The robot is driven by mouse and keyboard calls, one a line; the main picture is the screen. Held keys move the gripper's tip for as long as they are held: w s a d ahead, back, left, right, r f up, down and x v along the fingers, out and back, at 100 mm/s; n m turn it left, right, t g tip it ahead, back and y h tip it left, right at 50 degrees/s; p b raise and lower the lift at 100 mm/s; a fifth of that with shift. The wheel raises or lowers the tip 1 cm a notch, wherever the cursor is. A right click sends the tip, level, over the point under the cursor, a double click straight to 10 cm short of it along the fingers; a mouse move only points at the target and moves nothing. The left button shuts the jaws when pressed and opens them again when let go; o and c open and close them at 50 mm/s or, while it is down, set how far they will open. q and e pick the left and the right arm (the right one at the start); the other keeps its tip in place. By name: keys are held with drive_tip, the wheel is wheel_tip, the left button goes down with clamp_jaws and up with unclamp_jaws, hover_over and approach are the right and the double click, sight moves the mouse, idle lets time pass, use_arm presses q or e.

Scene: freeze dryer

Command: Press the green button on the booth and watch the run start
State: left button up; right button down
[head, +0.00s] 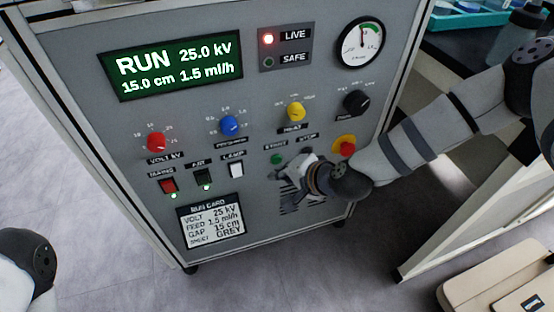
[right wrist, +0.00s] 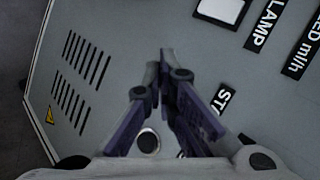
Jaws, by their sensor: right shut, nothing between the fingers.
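The booth (head: 130,120) has a grey front panel. Its display (head: 175,67) reads RUN, 25.0 kV, 15.0 cm, 1.5 ml/h. The red LIVE lamp (head: 268,39) is lit and the SAFE lamp (head: 269,61) is dark. The green button (head: 277,159) is under the START label, uncovered. My right gripper (head: 286,181) is shut and empty, at the panel just below and right of the button; I cannot tell whether it touches the panel. In the right wrist view its fingers (right wrist: 164,62) point at the panel, with the START label partly hidden beside them. My left gripper is out of view.
A red stop button on yellow (head: 346,146) sits right of my right gripper, close to my wrist. Knobs, switches and a run card (head: 211,220) fill the panel. A gauge (head: 360,43) is at top right. A beige case (head: 500,280) lies at lower right.

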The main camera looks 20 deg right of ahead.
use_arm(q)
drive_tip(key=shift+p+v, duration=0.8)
use_arm(e)
drive_tip(key=s, duration=0.5)
drive_tip(key=shift+d, duration=0.1)
drive_tip(key=s+a+n+g+p, duration=0.1)
drive_tip(key=s+n+g+p, duration=0.6)
drive_tip(key=s, duration=2)
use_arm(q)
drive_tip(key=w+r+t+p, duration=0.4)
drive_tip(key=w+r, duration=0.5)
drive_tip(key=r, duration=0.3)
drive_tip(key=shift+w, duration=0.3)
use_arm(e)
drive_tip(key=s+d+r+n+g+h, duration=0.1)
drive_tip(key=s+d+r+g+h, duration=0.1)
drive_tip(key=s, duration=0.5)
drive_tip(key=s+d+r+n+g+h, duration=0.2)
drive_tip(key=s+d+r, duration=0.2)
drive_tip(key=s+d, duration=0.3)
drive_tip(key=shift+s+d, duration=0.2)
drive_tip(key=shift+s, duration=0.2)
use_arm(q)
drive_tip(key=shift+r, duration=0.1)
